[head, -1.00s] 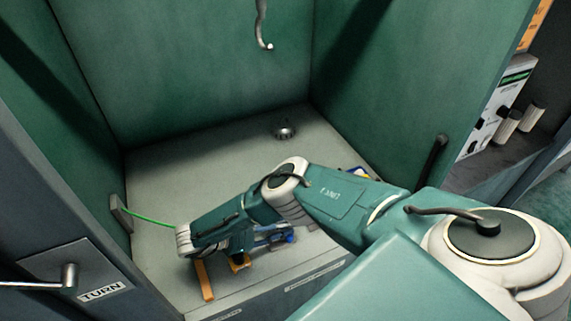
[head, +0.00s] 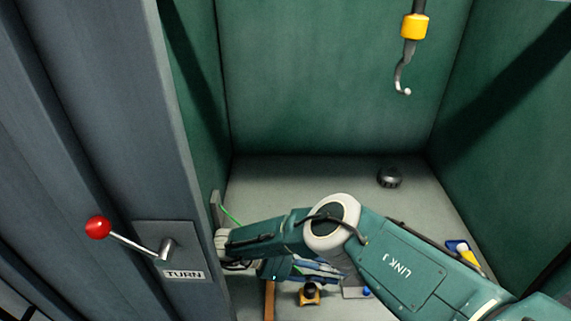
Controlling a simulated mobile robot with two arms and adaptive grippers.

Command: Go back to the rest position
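My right arm comes in from the lower right and bends over the bay floor. Its gripper (head: 316,270) is low in the bay, partly hidden under my own arm links, and I cannot tell whether its fingers are open or shut. No held thing can be made out at it. My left gripper is not in view.
A hook (head: 403,78) with a yellow collar hangs in the green-walled bay. A dark round part (head: 390,177) sits on the floor (head: 300,178). A yellow-and-blue item (head: 463,254) lies at the right. A red-knobbed lever (head: 98,228) juts out beside the TURN plate (head: 185,274).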

